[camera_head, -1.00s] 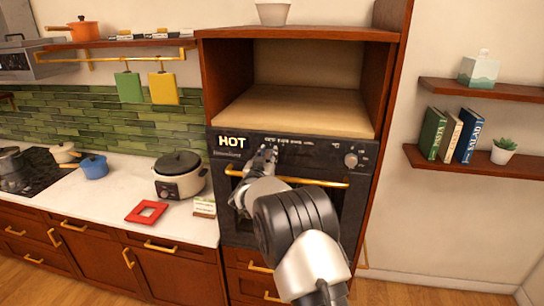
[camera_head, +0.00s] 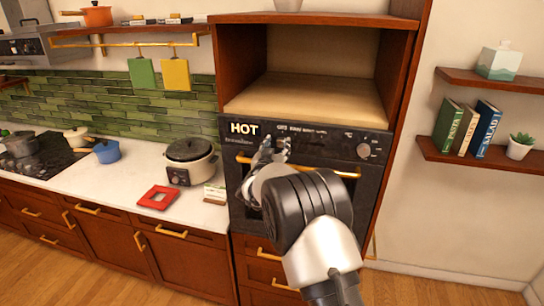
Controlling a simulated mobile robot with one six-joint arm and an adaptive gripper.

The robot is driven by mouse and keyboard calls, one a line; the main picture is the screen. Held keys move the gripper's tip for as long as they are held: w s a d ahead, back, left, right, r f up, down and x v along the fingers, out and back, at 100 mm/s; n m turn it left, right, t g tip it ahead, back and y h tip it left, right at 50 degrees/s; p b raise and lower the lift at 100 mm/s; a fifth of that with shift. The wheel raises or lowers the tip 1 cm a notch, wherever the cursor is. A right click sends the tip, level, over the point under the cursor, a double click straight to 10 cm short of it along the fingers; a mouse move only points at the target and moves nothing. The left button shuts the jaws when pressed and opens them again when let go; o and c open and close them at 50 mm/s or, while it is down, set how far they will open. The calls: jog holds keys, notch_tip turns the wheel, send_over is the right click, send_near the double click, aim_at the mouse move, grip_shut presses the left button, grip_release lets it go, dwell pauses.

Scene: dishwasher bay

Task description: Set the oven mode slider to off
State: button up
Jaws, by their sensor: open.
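The black oven (camera_head: 372,192) is built into a wooden cabinet and shows a lit "HOT" sign (camera_head: 244,128) at the left of its control panel. Small white labels (camera_head: 302,129) run along the panel's top; they are too small to read surely. A round knob (camera_head: 363,150) sits at the panel's right. I cannot make out the mode slider; my gripper may hide part of it. My gripper (camera_head: 271,148) is open in front of the panel, right of the sign and near the gold handle. I cannot tell whether it touches the panel.
The gold oven handle (camera_head: 335,172) crosses just below the panel. An empty wooden niche (camera_head: 305,97) opens above. Wall shelves with books (camera_head: 467,130) are at right.

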jog(key=v, duration=1)
jog(key=shift+r, duration=0.2)
